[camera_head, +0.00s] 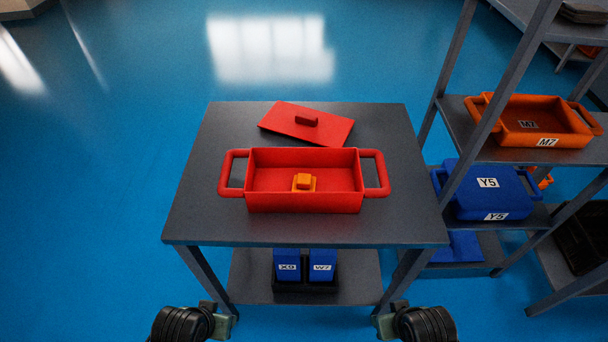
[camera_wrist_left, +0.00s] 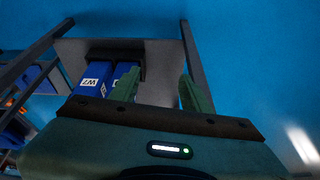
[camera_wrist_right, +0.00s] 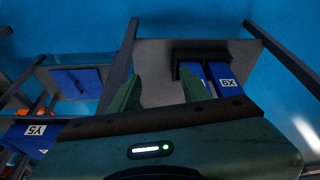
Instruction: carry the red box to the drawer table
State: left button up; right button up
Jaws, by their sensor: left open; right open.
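The red box (camera_head: 304,201) stands open on the grey table (camera_head: 200,222) in the head view, with a loop handle at its left and right ends. A small orange part (camera_head: 304,182) sits inside it. Its red lid (camera_head: 307,123) lies behind it on the tabletop, turned askew. My left gripper (camera_head: 208,308) and right gripper (camera_head: 396,308) are low in front of the table, apart from the box. Both are empty, with fingers spread in the left wrist view (camera_wrist_left: 158,88) and the right wrist view (camera_wrist_right: 160,90). No drawer table is recognisable.
Blue bins (camera_head: 304,264) labelled X9 and W7 stand on the table's lower shelf. A rack at right holds an orange M7 box (camera_head: 545,118) and a blue Y5 box (camera_head: 486,190). The blue floor (camera_head: 90,200) at left is clear.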

pick_arm(q)
jog(key=w+r+n+t, duration=0.1)
jog(key=w+r+t, duration=0.2)
jog(key=w+r, duration=0.5)
pick_arm(e)
jog(key=w+r+m+t, duration=0.1)
jog(key=w+r+t, duration=0.2)
jog(key=w+r, duration=0.5)
pick_arm(q)
jog(key=n+t+h+p, duration=0.1)
jog(key=n+t, duration=0.1)
jog(key=t, duration=0.5)
send_near(227, 171)
jog(key=shift+s+a, duration=0.35)
jog(key=shift+s, duration=0.1)
pick_arm(e)
jog(key=m+t+y, duration=0.1)
jog(key=m+t, duration=0.1)
jog(key=t, duration=0.5)
send_near(381, 171)
jog(key=shift+s+d, duration=0.35)
jog(key=shift+s, duration=0.05)
pick_arm(q)
jog(key=shift+f, duration=0.1)
pick_arm(e)
jog(key=shift+f, duration=0.1)
